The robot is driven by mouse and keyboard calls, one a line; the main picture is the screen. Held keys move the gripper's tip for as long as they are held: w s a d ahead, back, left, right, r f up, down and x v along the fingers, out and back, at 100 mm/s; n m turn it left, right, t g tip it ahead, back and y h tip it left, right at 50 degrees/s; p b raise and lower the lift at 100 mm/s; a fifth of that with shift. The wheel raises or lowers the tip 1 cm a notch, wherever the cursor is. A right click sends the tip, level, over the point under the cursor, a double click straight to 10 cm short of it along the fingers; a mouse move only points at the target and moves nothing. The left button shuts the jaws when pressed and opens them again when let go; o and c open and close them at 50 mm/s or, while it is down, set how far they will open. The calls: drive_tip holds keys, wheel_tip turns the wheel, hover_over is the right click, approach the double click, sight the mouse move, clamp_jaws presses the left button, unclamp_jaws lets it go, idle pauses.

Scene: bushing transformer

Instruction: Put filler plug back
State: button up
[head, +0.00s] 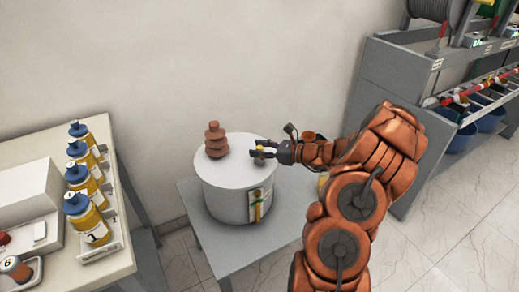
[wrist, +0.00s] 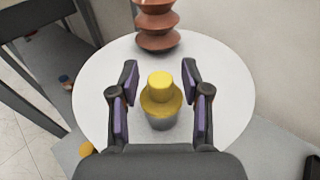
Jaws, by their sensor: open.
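The yellow filler plug (wrist: 160,92) stands upright on a short grey neck (wrist: 161,120) on top of the white-topped cylindrical transformer (wrist: 225,100). In the head view, the plug (head: 259,148) is a small yellow spot on the right of the transformer lid (head: 232,143). My gripper (wrist: 160,76) is open, with one finger on each side of the plug and a visible gap on both sides. In the head view, my gripper (head: 268,152) reaches in from the right. How deep the plug sits in the neck is hidden.
A brown ribbed bushing (head: 215,140) rises from the lid, beyond the plug in the wrist view (wrist: 157,25). The transformer stands on a grey table (head: 215,250). A bench with numbered yellow bottles (head: 88,218) is at left. A grey shelf unit (head: 400,75) is at right.

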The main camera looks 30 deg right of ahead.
drive_tip(key=b+v, duration=0.1)
drive_tip(key=v, duration=1.1)
drive_tip(key=a+r+n+g+y, duration=0.1)
drive_tip(key=a+r+n+g, duration=0.2)
drive_tip(key=a, duration=0.6)
drive_tip(key=a+r+n+g+y, duration=0.25)
drive_tip(key=a+n, duration=0.25)
drive_tip(key=a, duration=0.3)
drive_tip(key=s+a+n+g+h, duration=0.1)
drive_tip(key=s+a+n+g, duration=0.25)
drive_tip(key=a, duration=0.25)
drive_tip(key=s+a+n+g+h, duration=0.1)
drive_tip(key=s+a+n+g, duration=0.25)
drive_tip(key=a, duration=0.35)
drive_tip(key=s+a+n+g+h, duration=0.3)
drive_tip(key=s+a+n+h, duration=0.3)
drive_tip(key=s, duration=0.5)
drive_tip(key=s+d+n+h, duration=0.5)
drive_tip(key=s+n, duration=0.3)
drive_tip(key=s, duration=0.2)
drive_tip(key=shift+s+r, duration=0.2)
drive_tip(key=shift+t, duration=0.25)
wheel_tip(320, 180, up, 7)
drive_tip(key=p, duration=0.7)
drive_tip(key=shift+r, duration=0.15)
